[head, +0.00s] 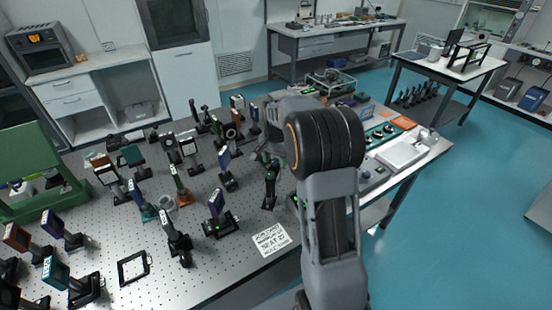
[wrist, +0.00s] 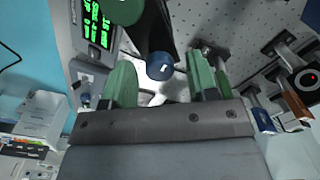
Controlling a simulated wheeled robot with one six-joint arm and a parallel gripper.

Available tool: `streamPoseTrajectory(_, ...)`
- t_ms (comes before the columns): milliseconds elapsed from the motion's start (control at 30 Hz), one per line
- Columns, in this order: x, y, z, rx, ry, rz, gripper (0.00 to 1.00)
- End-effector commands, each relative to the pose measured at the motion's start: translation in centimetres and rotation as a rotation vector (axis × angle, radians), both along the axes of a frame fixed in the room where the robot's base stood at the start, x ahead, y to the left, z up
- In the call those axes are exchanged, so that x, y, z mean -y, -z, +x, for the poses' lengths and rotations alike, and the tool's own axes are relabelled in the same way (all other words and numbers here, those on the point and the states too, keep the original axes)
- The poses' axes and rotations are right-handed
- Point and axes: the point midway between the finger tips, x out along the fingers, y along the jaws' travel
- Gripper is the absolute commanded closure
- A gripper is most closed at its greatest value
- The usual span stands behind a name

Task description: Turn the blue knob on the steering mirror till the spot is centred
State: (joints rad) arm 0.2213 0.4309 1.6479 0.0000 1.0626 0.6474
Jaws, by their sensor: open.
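The blue knob (wrist: 160,66) shows in the wrist view on the end of a dark mount, with a pale mark on its face. My gripper (wrist: 161,75) is open, its green fingers on either side of the knob, with visible gaps. Whether the knob lies fully between the fingertips or just beyond them, I cannot tell. The mirror face is not clear here. In the head view my arm hides much of this area, and I cannot make out the knob.
A box with a green-lit text display (wrist: 98,25) is close at the upper left of the wrist view. In the head view many mounted optics crowd the perforated table (head: 215,268). A printed card (head: 271,240) and black square frame (head: 133,267) lie near its front edge.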

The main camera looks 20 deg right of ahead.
Motion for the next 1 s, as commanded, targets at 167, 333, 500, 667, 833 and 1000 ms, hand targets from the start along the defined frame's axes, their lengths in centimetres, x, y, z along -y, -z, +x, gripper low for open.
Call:
streamPoseTrajectory(167, -0.01, -0.03, 0.01, 0.000, 0.000, 0.000, 0.60)
streamPoseTrajectory(333, -0.01, -0.04, 0.01, 0.000, 0.000, 0.000, 0.76)
streamPoseTrajectory(500, -0.01, -0.05, 0.01, 0.000, 0.000, 0.000, 0.92)
streamPoseTrajectory(667, 0.15, -0.06, 0.01, 0.001, -0.004, -0.001, 0.96)
streamPoseTrajectory(833, 0.09, -0.05, 0.02, 0.001, -0.045, -0.002, 0.96)
streamPoseTrajectory(1000, 0.04, -0.04, 0.05, 0.001, -0.150, -0.002, 0.96)
